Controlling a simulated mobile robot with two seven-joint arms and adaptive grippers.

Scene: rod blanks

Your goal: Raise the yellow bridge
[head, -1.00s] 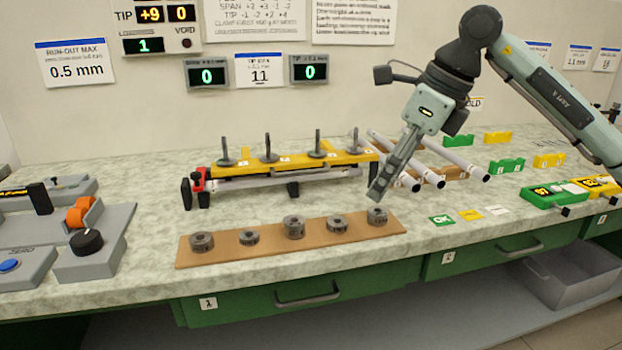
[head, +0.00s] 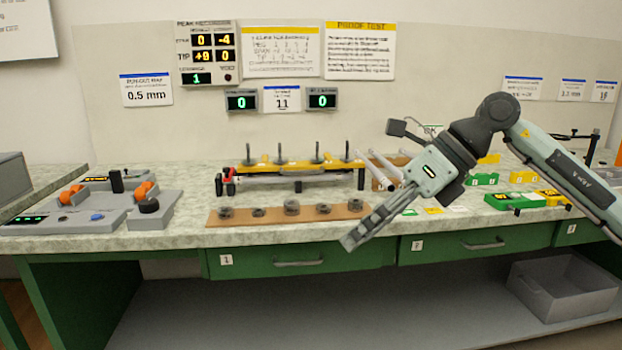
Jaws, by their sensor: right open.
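The yellow bridge (head: 270,168) is a long bar toward the back of the bench. It carries several upright grey pins on round bases. It lies level over a grey rod (head: 297,179) on a dark stand with a red part (head: 229,173) at its left end. My right gripper (head: 350,240) is in front of the bench edge, to the right of and nearer than the bridge. It points down and left and is open and empty, apart from the bridge. My left gripper is not in view.
A brown board (head: 240,221) with several grey weights lies in front of the bridge. White rods (head: 386,164) lean on a brown rack to its right. A grey fixture with orange rollers (head: 145,190) stands left. Green and yellow blocks (head: 515,199) sit right.

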